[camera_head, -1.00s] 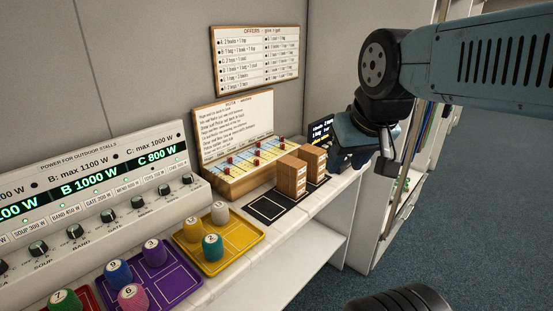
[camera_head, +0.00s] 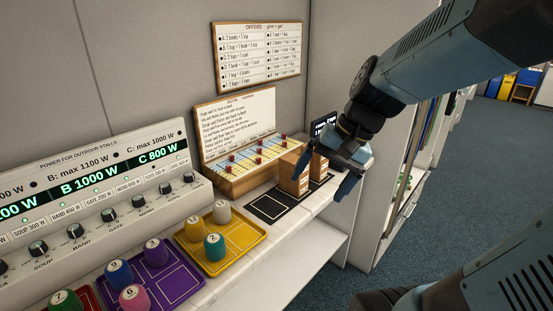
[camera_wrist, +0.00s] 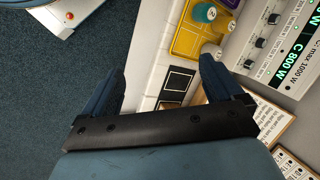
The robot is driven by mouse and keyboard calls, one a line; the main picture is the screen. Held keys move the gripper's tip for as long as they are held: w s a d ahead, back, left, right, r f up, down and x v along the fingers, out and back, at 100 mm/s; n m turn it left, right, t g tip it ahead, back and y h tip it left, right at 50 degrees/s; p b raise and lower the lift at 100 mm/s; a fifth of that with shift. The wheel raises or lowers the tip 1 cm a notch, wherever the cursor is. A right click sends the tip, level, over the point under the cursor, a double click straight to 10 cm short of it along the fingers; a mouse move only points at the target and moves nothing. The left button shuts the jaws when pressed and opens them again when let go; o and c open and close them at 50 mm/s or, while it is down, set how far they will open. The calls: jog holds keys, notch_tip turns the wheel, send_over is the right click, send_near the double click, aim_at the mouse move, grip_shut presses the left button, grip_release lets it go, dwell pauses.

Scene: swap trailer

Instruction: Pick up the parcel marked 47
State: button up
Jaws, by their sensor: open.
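Two brown box-shaped parcels stand on black marked mats on the white counter. The nearer parcel (camera_head: 291,178) is plainly seen; the farther parcel (camera_head: 318,167) is partly behind my gripper. I cannot read a 47 on either. My gripper (camera_head: 322,181) is open and empty in the head view, its fingers spread close to the parcels, one finger overlapping the farther one. I cannot tell whether it touches. In the wrist view my gripper (camera_wrist: 160,82) shows its two fingers wide apart, above the counter edge; no parcel is seen clearly between them there.
A black mat (camera_head: 270,205) lies bare before the parcels. A wooden rota board (camera_head: 238,140) stands behind. A yellow tray (camera_head: 237,246) and a purple tray (camera_head: 172,284) hold numbered pegs. A power panel (camera_head: 90,200) is at left. The counter's front edge drops to the floor.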

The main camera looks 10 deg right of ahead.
jog(key=w+a+f+m+y, duration=0.3)
jog(key=w+m+y, duration=0.2)
jog(key=m+t+y, duration=0.1)
jog(key=m+t, duration=1.2)
jog(key=m, duration=0.6)
send_near(294, 159)
jog(key=x, duration=1)
jog(key=shift+f, duration=0.2)
jog(key=shift+d, duration=0.1)
jog(key=c, duration=1.1)
jog(key=shift+r, duration=0.1)
jog(key=shift+c, duration=0.2)
